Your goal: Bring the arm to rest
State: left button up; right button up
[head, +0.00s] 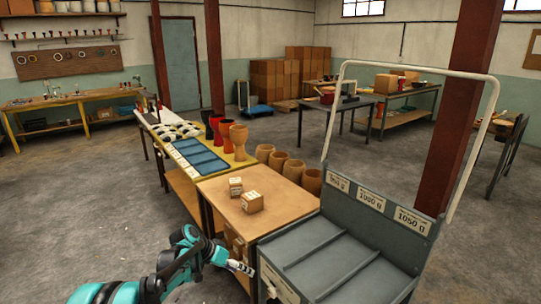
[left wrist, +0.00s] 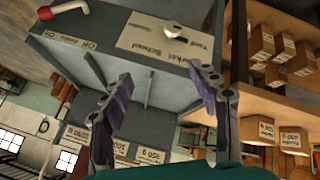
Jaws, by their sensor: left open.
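My left arm (head: 150,288), teal and dark grey, reaches in from the bottom left of the head view. My left gripper (head: 240,267) is near the front corner of the grey sorting cart, beside the wooden table's front end. In the left wrist view the two fingers of my left gripper (left wrist: 162,85) are spread apart with nothing between them. The grey cart (head: 375,283) with divided lanes and weight labels lies beyond the fingers. My right gripper is not in view.
Goblet drums (head: 238,140) and clay-coloured shells (head: 292,170) stand farther back. The cart has a tall pale tube frame (head: 420,72). Open floor (head: 90,200) lies at the left.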

pick_arm(q)
jog(key=s+a+r+n+t+y, duration=0.1)
jog(key=s+r+n+y, duration=0.1)
jog(key=s+r, duration=0.6)
jog(key=s+a+n+t+y, duration=0.1)
jog(key=s+a+n+y, duration=0.1)
jog(key=s, duration=1)
jog(key=s+a+n+t+y, duration=0.1)
jog(key=s+a, duration=0.3)
jog(key=s, duration=0.8)
jog(key=shift+s+n+t+y, duration=0.3)
jog(key=shift+n+t+y, duration=0.15)
jog(key=shift+y, duration=0.45)
